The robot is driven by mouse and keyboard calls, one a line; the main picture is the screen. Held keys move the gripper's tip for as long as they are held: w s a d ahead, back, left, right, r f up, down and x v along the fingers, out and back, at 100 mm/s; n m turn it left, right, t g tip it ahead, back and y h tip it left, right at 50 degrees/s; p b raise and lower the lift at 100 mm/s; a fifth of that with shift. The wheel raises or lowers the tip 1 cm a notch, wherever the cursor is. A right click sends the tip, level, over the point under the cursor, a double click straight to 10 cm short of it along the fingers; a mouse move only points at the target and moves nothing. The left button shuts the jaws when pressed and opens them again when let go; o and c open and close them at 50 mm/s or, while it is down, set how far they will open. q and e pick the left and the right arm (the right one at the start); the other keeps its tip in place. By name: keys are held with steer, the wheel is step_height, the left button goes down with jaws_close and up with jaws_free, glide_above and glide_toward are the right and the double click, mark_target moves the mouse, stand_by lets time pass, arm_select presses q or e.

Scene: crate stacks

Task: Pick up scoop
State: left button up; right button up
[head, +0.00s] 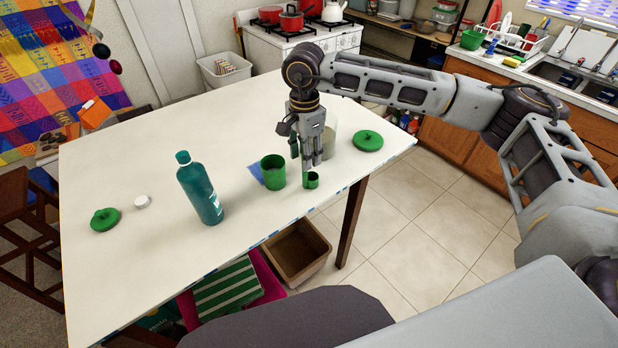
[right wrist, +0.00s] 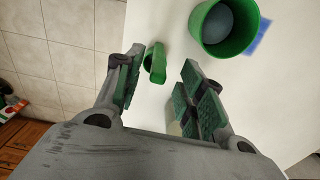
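The small green scoop (head: 313,181) stands on the white table near its front right edge. In the right wrist view the scoop (right wrist: 155,62) shows between and just ahead of my fingertips, with a gap on both sides. My right gripper (head: 310,162) reaches down right at the scoop and partly hides it in the head view. Its fingers (right wrist: 160,85) are spread apart and hold nothing. My left gripper is not in view.
A green canister (head: 272,173) stands just left of the scoop, by a blue sheet (head: 256,172). A translucent container (head: 330,142) is behind my right gripper. A green lid (head: 368,140) lies right.

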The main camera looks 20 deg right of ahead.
mark_target(306, 179)
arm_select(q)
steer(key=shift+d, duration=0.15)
arm_select(e)
steer(key=shift+s+f, duration=0.1)
steer(key=shift+f, duration=0.45)
step_height(306, 179, down, 3)
steer(key=shift+s+r+p, duration=0.1)
steer(key=shift+r+p, duration=0.05)
steer(key=shift+p, duration=0.45)
steer(key=shift+f, duration=0.7)
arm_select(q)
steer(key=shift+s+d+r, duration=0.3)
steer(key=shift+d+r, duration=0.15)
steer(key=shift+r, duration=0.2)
arm_select(e)
jaws_close()
